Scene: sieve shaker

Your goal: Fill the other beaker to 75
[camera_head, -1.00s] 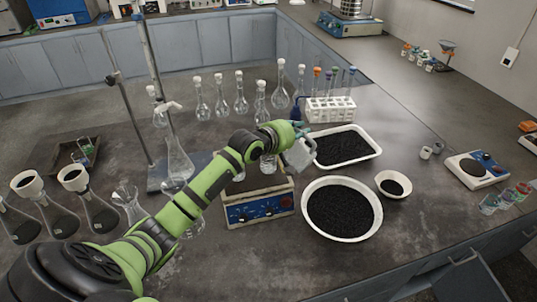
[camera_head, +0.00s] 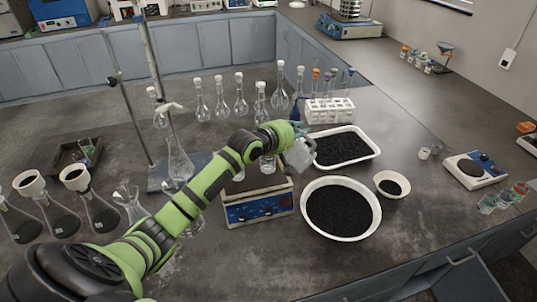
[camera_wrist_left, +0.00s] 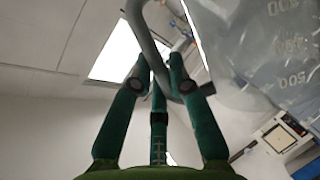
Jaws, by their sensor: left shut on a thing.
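My left gripper (camera_head: 298,132) is above the stirrer hotplate (camera_head: 258,203) and near its right edge. It is shut on the grey handle of a clear graduated jug (camera_head: 301,157). The jug hangs tilted in the head view, and its level inside cannot be read. The left wrist view shows the fingers (camera_wrist_left: 158,72) closed round the handle and the jug wall (camera_wrist_left: 265,45) with printed marks, one reading 500. A glass vessel (camera_head: 268,174) stands on the hotplate, partly hidden by my arm. A second glass outline is behind the arm. My right gripper is out of view.
A rectangular tray (camera_head: 376,154) and a round bowl (camera_head: 375,220) of black grains lie to the right, with a small dish (camera_head: 391,187) beside them. Volumetric flasks (camera_head: 222,103) and a test tube rack (camera_head: 330,112) stand behind. Conical flasks (camera_head: 58,220) fill the left.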

